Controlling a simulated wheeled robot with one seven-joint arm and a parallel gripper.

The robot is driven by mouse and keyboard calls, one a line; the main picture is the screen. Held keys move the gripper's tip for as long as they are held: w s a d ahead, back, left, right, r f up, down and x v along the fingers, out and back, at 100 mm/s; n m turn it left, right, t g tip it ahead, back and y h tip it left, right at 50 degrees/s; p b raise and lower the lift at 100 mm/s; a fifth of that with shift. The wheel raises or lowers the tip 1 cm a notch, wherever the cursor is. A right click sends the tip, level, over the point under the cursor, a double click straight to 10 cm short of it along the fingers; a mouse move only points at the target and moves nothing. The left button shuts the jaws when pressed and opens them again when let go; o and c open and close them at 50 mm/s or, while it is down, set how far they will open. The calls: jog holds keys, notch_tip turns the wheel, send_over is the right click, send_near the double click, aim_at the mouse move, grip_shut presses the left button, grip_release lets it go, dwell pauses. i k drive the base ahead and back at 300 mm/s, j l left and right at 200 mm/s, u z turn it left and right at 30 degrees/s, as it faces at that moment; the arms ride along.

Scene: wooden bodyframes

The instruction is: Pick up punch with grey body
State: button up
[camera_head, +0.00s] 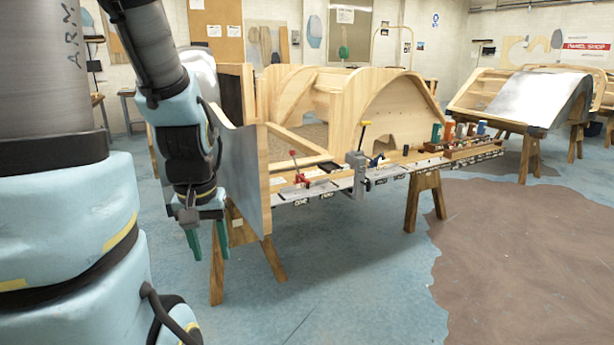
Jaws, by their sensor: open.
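A grey-bodied tool (357,175) with an upright lever tipped in yellow stands at the front edge of the wooden bench; it looks like the punch, though small details are hard to tell. My gripper (207,242) hangs at the left with its two green fingers pointing down. It is open and empty.
A red-handled clamp (297,170) sits left of the grey tool. A wooden rack (470,152) with several coloured tools lies at the bench's right end. A wooden bodyframe (400,105) rises behind. Trestle legs (412,205) stand below. The floor in front is clear.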

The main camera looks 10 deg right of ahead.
aim_at(462, 128)
jog(key=l+u, duration=0.15)
jog(key=l, duration=0.8)
jog(key=l+u, duration=0.15)
jog(key=l, duration=0.75)
jog(key=k+l+u, duration=0.2)
jog(key=l, duration=0.75)
jog(key=i+l+u, duration=0.3)
jog(key=l, duration=1.25)
jog(key=l+u, duration=0.35)
jog(key=l, duration=1.15)
jog(key=i+l, duration=0.1)
jog(key=l, duration=0.5)
jog(key=l+u, duration=0.1)
jog(key=l, duration=0.5)
jog(key=i, duration=0.05)
